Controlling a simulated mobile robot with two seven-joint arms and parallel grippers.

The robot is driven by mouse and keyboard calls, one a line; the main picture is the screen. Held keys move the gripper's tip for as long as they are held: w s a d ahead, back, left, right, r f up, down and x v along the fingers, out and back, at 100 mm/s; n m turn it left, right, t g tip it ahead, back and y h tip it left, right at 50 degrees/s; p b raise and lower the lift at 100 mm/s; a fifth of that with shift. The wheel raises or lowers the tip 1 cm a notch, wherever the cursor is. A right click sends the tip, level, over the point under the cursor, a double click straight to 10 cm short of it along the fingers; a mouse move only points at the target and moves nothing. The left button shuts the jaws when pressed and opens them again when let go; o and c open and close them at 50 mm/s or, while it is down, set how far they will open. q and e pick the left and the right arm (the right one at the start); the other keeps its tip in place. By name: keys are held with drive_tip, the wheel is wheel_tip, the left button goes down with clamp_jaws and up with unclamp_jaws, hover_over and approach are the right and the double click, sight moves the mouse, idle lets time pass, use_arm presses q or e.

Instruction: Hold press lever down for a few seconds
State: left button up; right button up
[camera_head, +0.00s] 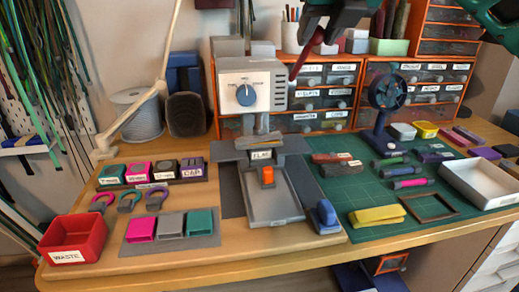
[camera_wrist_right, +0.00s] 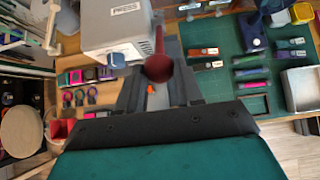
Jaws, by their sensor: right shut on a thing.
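The press (camera_head: 252,85) is a light grey box with a blue dial, standing at the back of the workbench; it also shows in the wrist view (camera_wrist_right: 115,25). Its dark red lever (camera_head: 301,62) comes out at the right side and slants up to a round knob. My right gripper (camera_head: 322,24) is at the top of the head view, at the lever's upper end. In the wrist view the red knob (camera_wrist_right: 158,68) sits between the fingers of this gripper (camera_wrist_right: 158,84), which is shut on it.
Below the press is a grey base (camera_head: 272,203) with a small orange piece (camera_head: 267,176). A red waste bin (camera_head: 73,238) stands front left. A green cutting mat (camera_head: 345,192) with several tools and a blue fan (camera_head: 387,95) are right. Orange drawer units (camera_head: 360,75) stand behind.

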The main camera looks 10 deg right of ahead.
drive_tip(key=shift+f, duration=0.1)
drive_tip(key=s+f+b, duration=0.2)
drive_tip(key=shift+s+d+b, duration=0.1)
drive_tip(key=shift+d+b, duration=0.05)
drive_tip(key=shift+b, duration=0.15)
drive_tip(key=shift+f, duration=0.15)
